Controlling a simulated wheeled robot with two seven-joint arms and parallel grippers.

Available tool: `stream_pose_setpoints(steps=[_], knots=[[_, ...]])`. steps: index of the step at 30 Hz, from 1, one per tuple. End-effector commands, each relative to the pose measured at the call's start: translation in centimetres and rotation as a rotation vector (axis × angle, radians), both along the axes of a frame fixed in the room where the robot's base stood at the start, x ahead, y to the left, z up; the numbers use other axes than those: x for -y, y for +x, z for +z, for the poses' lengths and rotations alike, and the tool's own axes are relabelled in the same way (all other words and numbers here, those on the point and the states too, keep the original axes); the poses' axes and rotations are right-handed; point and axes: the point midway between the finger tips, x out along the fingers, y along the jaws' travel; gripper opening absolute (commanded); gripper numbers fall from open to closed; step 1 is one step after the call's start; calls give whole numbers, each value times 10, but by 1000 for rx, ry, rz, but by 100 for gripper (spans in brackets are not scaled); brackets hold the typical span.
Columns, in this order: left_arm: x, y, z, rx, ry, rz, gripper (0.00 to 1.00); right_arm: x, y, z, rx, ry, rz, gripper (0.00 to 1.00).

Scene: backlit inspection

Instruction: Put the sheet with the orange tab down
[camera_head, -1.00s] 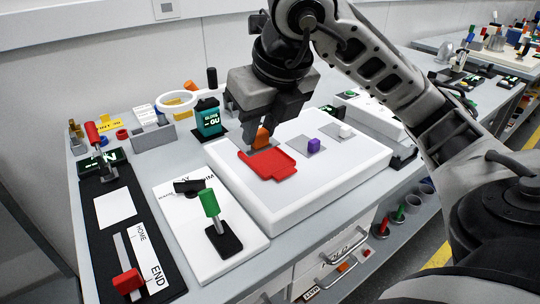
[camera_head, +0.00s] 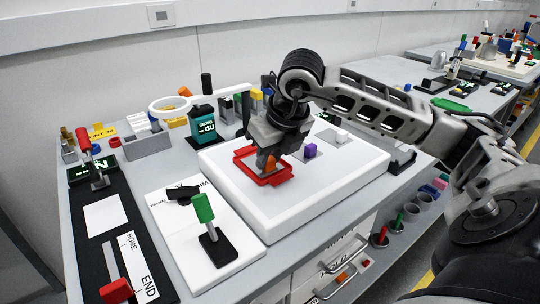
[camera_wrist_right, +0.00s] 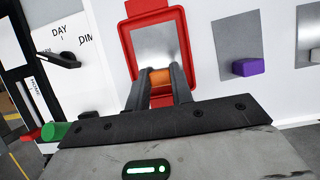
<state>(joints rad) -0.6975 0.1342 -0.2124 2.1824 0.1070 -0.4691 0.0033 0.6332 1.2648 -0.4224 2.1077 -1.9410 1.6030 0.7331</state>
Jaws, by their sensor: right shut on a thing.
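The sheet with the orange tab is a small grey square (camera_wrist_right: 155,42) that shows inside the outline of a red frame (camera_wrist_right: 127,45) in the wrist view. My right gripper (camera_wrist_right: 159,82) is shut on its orange tab (camera_wrist_right: 159,76). In the head view my right gripper (camera_head: 268,160) points down over the red frame (camera_head: 242,170), which lies on the white light box (camera_head: 225,180). The gripper hides most of the sheet there. I cannot tell whether the sheet touches the frame's floor or is just above it. My left gripper is not in view.
A sheet with a purple tab (camera_head: 310,150) and one with a white tab (camera_head: 341,137) lie on the box to the right. A green-handled lever (camera_head: 204,208) and a dark knob (camera_head: 183,194) are on the left panel. A white ring (camera_head: 168,105) stands behind.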

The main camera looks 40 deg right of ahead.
Motion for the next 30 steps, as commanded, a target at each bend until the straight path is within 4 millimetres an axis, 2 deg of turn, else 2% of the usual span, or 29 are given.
stream_pose_setpoints(steps=[8,9,10,11,22,26,30], knots=[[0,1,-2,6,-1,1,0,0,0,-4,0,0,0,1],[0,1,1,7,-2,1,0,0,0,-2,0,0,0,34],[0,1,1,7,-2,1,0,0,0,-2,0,0,0,42],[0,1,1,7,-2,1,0,0,0,-2,0,0,0,44],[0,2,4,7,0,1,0,0,-1,5,1,0,0,44],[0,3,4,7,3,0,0,-1,-8,24,4,-2,1,44],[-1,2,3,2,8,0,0,-2,-20,54,6,-1,0,44]])
